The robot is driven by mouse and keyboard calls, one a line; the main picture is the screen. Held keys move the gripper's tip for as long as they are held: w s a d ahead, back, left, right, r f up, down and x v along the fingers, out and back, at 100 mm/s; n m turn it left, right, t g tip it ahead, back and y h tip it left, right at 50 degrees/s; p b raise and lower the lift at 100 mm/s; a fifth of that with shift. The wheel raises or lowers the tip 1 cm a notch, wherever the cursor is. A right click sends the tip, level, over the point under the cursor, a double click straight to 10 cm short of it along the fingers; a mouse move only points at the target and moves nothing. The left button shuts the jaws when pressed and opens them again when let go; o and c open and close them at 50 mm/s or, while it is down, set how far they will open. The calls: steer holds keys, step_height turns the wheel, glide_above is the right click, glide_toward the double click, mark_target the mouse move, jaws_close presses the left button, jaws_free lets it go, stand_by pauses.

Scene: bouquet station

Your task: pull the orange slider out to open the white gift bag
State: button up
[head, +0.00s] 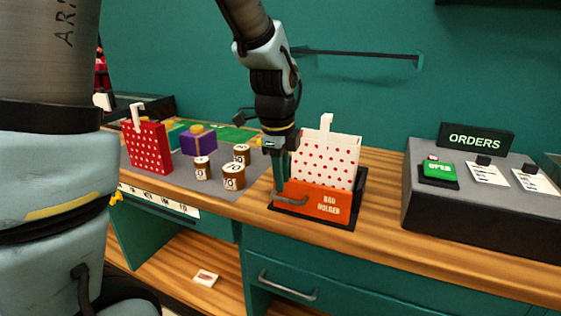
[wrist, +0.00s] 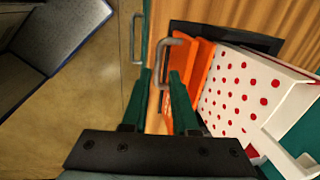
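The white gift bag with red dots (head: 326,160) stands upright in the black-based bag holder. It also shows in the wrist view (wrist: 240,95), on the right. The orange slider (head: 318,203) is the holder's front piece, with a grey bar handle (head: 290,202) on its left part. In the wrist view the handle (wrist: 172,42) shows at my fingertips, beside the orange slider (wrist: 195,62). My gripper (wrist: 160,74) has its two green fingers apart, with part of the handle seen between or just beyond them. I cannot tell if they touch it. The bag's opening is not clearly visible.
A red dotted bag (head: 147,148), a purple box (head: 198,142) and several numbered cylinders (head: 234,176) stand left on a grey mat. An orders stand (head: 475,137) is at the right. A drawer handle (head: 288,286) sticks out below the counter edge.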

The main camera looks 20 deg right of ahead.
step_height(320, 180, up, 6)
steer(key=shift+s+a+b, duration=0.4)
steer(key=shift+s+b, duration=0.05)
